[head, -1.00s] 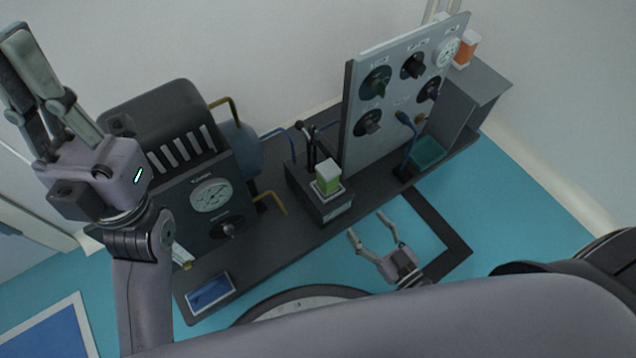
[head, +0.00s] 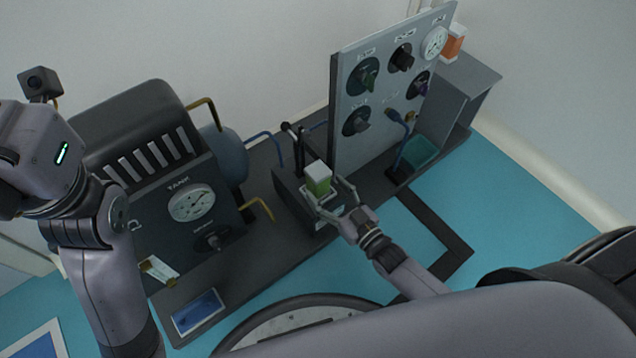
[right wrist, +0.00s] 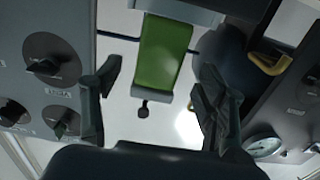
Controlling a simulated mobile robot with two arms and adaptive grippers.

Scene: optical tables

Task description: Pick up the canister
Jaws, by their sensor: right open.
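A green block-shaped canister with a pale top (head: 318,180) stands upright in a dark holder box (head: 290,190) at the middle of the bench. My right gripper (head: 332,196) is open, with its fingers at the near side of the canister, one towards each side. In the right wrist view the green canister (right wrist: 162,52) shows ahead between the two open fingers (right wrist: 158,95); I cannot tell if they touch it. My left gripper's body (head: 35,150) is at the upper left, away from the canister; its fingers are cut off by the picture's edge.
A grey panel with dark knobs and a gauge (head: 385,95) stands right behind the holder. A dark lever (head: 298,145) rises beside the canister. A tank unit with a gauge (head: 190,203) is at left. An orange-and-white container (head: 453,42) sits far right. A teal tray (head: 420,152) lies near the panel.

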